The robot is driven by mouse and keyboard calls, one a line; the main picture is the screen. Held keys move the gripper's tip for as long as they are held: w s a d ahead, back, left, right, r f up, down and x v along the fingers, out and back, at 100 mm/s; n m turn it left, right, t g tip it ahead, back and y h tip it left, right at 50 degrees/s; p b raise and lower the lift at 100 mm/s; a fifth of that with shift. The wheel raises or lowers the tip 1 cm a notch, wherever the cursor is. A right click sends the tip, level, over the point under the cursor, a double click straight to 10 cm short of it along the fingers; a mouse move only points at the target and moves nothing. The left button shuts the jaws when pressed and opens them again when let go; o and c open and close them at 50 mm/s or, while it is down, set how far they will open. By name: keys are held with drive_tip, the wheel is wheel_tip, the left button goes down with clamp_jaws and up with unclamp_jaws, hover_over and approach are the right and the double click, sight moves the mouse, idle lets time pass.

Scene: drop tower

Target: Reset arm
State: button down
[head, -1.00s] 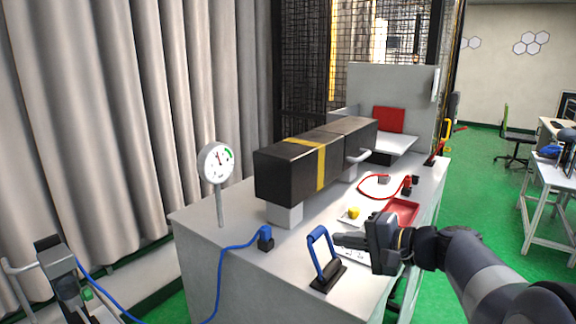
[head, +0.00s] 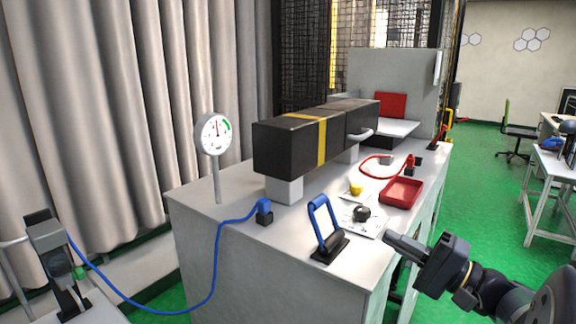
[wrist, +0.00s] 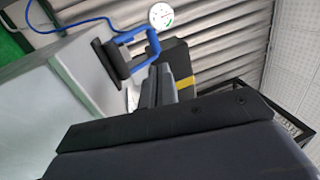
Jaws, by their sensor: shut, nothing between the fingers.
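My gripper (head: 402,248) is shut and empty in the head view. It is held in the air just off the right edge of the grey bench (head: 196,217), to the right of the blue handle (head: 322,218) on its black base. In the wrist view my shut fingers (wrist: 160,88) point toward the bench, with the blue handle (wrist: 150,45) beyond them. My arm comes in from the lower right of the head view.
A blue cable (head: 217,262) hangs at the left. Green floor (head: 500,190) lies open at the right.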

drive_tip(key=shift+b+v, duration=0.4)
drive_tip(key=shift+v, duration=2.1)
drive_tip(key=shift+a, duration=0.1)
